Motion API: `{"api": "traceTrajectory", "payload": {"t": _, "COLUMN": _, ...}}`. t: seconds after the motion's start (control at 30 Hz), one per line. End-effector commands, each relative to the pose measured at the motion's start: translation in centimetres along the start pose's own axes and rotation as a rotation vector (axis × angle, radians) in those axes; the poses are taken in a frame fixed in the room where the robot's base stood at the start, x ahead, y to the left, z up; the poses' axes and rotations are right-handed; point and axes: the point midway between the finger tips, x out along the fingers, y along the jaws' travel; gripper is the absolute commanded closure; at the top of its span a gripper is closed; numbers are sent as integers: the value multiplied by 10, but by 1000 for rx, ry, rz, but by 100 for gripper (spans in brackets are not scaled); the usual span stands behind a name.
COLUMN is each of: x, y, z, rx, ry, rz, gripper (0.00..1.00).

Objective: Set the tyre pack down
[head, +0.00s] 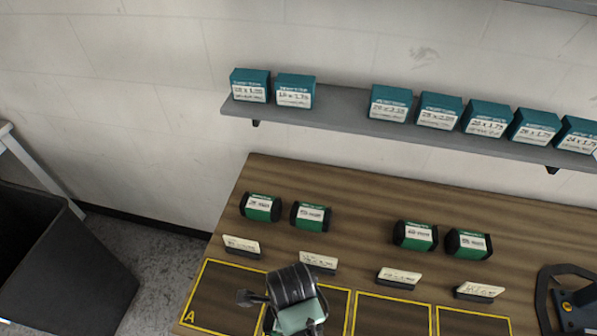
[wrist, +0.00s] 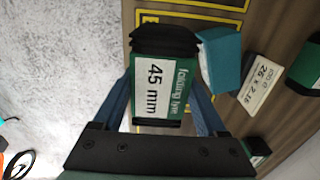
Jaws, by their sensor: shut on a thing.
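The tyre pack (wrist: 152,80) is in the wrist view, with a black ridged end and a green side. In the head view, my dark and pale green arm end covers part of the second bay, and I cannot make out the held pack clearly.
A teal box (wrist: 219,57) sits close beside the held pack. Bay A (head: 226,296) looks clear. Label cards (head: 399,277) stand behind the bays, with green packs (head: 415,235) further back. Teal boxes (head: 390,103) line the shelf. A dark bin (head: 70,265) stands left.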

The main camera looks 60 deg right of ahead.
Motion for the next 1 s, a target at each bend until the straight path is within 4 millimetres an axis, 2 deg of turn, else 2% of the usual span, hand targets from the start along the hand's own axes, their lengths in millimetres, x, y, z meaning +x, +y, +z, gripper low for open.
{"api": "traceTrajectory", "payload": {"t": 0.1, "x": 18, "y": 0, "z": 0, "rx": -2, "ry": 0, "rz": 1, "gripper": 100}}
{"api": "traceTrajectory", "payload": {"t": 0.27, "x": 30, "y": 0, "z": 1, "rx": -4, "ry": -2, "rz": -2, "gripper": 100}}
{"api": "traceTrajectory", "payload": {"t": 0.57, "x": 65, "y": 0, "z": 1, "rx": -5, "ry": -1, "rz": -1, "gripper": 100}}
{"api": "traceTrajectory", "payload": {"t": 1.0, "x": 73, "y": 0, "z": 1, "rx": -5, "ry": -2, "rz": -2, "gripper": 100}}
